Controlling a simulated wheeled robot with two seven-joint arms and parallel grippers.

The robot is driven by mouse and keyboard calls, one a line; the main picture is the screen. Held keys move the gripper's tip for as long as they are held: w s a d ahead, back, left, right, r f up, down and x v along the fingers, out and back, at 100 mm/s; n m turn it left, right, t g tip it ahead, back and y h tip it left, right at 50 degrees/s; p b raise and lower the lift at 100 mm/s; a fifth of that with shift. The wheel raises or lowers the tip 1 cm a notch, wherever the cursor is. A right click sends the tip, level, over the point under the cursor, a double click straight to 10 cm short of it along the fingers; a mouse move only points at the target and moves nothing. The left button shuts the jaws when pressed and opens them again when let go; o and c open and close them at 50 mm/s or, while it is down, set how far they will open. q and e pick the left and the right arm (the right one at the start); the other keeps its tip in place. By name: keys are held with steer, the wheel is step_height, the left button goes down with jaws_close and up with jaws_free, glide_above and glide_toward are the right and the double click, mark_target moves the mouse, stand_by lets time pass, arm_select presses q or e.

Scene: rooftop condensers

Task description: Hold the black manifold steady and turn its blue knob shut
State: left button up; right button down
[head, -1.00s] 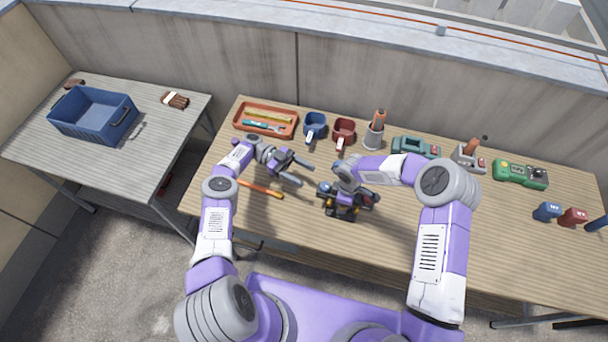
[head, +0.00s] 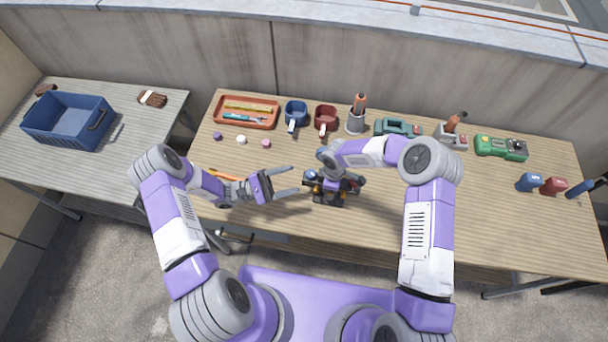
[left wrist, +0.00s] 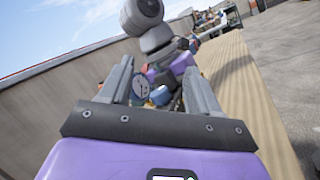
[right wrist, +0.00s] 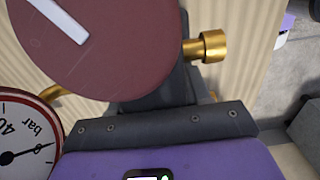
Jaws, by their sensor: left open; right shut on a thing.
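The black manifold (head: 328,199) stands on the wooden bench in front of me. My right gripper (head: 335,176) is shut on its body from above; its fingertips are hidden. In the right wrist view, a dark red knob (right wrist: 110,45) with a white line, a brass fitting (right wrist: 212,46) and a red-rimmed gauge (right wrist: 25,135) show close up. My left gripper (head: 293,180) is open and empty, pointing at the manifold's left side, apart from it. In the left wrist view, the blue knob (left wrist: 160,96) and a round gauge (left wrist: 140,86) show between the fingers.
An orange-handled tool (head: 222,174) lies partly under my left gripper. A blue crate (head: 62,129) sits on the left table.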

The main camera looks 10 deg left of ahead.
mark_target(306, 175)
arm_select(q)
steer(key=s+a+f+n+t+y, duration=0.35)
steer(key=a+n+y, duration=0.2)
steer(key=n, duration=0.65)
steer(key=shift+t+y, duration=0.25)
steer(key=shift+t, duration=0.2)
steer(key=x, duration=1.2)
steer(key=shift+w+d, duration=0.25)
steer(key=shift+w, duration=0.05)
steer(key=c, duration=1)
